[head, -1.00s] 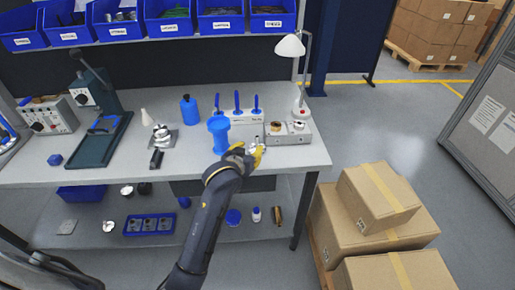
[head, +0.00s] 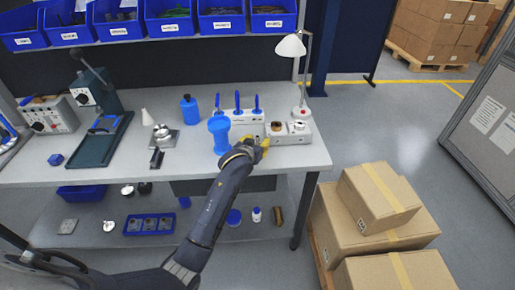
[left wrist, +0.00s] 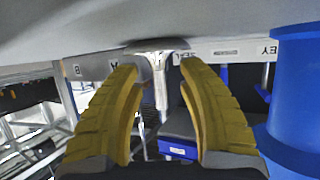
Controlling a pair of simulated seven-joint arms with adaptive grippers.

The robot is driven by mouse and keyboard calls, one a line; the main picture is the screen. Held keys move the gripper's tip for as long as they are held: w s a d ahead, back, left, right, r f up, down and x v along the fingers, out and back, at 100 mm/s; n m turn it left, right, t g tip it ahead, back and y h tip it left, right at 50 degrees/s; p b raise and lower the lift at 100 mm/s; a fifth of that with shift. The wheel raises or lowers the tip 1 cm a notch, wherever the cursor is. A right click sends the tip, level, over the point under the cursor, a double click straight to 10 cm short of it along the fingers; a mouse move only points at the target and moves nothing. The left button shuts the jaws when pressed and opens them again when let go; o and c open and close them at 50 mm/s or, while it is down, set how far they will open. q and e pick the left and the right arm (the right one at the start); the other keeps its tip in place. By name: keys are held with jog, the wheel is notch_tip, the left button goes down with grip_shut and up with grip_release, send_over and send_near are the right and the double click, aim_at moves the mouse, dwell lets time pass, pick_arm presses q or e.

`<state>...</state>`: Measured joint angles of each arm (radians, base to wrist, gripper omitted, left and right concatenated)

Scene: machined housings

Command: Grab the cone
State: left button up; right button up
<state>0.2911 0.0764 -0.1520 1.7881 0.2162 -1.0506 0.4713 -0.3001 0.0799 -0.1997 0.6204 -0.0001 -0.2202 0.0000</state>
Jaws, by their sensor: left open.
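My left gripper (head: 263,145) is over the front right part of the bench, just right of a blue spool-shaped part. In the left wrist view its two yellow fingers (left wrist: 160,110) are open and apart. A shiny silver piece (left wrist: 160,58) with a wide top and narrow stem shows beyond and between the fingertips; I cannot tell whether it is the cone. In the head view the gripper hides that spot. A small white cone-shaped piece (head: 143,116) stands farther left on the bench, well away from the gripper.
The blue spool-shaped part (head: 219,137) stands close to the gripper; it also fills the right side of the left wrist view (left wrist: 297,90). A grey box (head: 290,133) with round fittings and a white lamp (head: 291,46) stand to the right. Cardboard boxes (head: 380,195) are right of the bench.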

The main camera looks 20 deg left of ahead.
pick_arm(q)
jog(key=shift+w, duration=0.1)
grip_shut()
dwell(0.3)
